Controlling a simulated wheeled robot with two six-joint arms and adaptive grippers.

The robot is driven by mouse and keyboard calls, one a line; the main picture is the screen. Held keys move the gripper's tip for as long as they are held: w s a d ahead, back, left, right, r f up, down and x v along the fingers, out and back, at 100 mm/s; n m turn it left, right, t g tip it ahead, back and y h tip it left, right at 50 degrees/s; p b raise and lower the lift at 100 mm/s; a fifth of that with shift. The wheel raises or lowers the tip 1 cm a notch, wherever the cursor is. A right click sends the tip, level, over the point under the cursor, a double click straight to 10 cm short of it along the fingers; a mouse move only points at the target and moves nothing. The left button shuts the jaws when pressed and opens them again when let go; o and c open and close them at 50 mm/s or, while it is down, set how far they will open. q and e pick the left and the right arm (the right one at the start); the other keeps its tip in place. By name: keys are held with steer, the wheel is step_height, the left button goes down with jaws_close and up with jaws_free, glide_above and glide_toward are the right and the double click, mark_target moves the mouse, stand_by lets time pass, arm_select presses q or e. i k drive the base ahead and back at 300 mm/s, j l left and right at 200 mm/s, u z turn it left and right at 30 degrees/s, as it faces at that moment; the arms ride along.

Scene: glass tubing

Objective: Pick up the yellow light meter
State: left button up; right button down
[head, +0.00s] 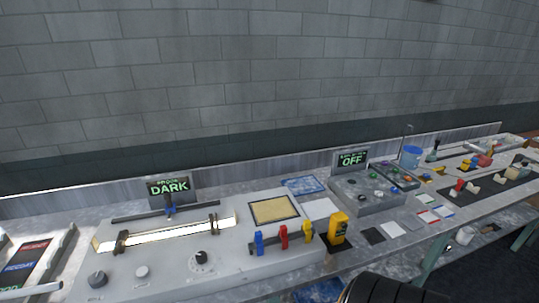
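The yellow light meter (338,226) stands upright on the bench, just right of the grey console with the glass tube. It has a dark face panel and stands on or beside a dark patch. Neither of my grippers can be made out in the head view, and nothing is seen touching the meter.
The grey console (210,262) carries a bright tube (180,234), knobs, and blue, red and yellow clips (283,238) close left of the meter. A display reads DARK (168,188). A box (373,194) with an OFF display stands behind right. Dark and white tiles (393,230) lie right.

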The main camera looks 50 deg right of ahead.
mark_target(336, 235)
steer(key=z, duration=2.25)
